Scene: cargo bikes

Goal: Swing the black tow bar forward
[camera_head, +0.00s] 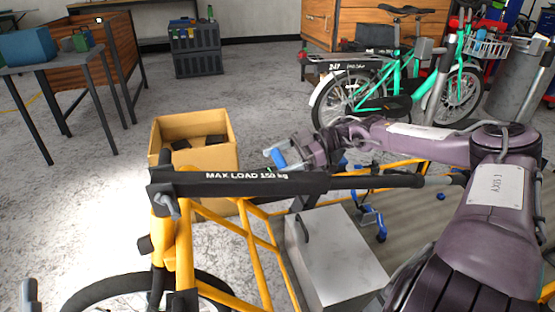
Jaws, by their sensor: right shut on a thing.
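The black tow bar (240,184), printed "MAX LOAD 150 kg", lies almost level across the front of the yellow cargo bike (185,245). My left gripper is not in view.
A cardboard box (205,158) with dark items stands behind the bar. A pale box (335,258) sits within the yellow frame. A green bicycle (400,85) stands at the back right, a grey table (62,58) at the left. The floor at the left is clear.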

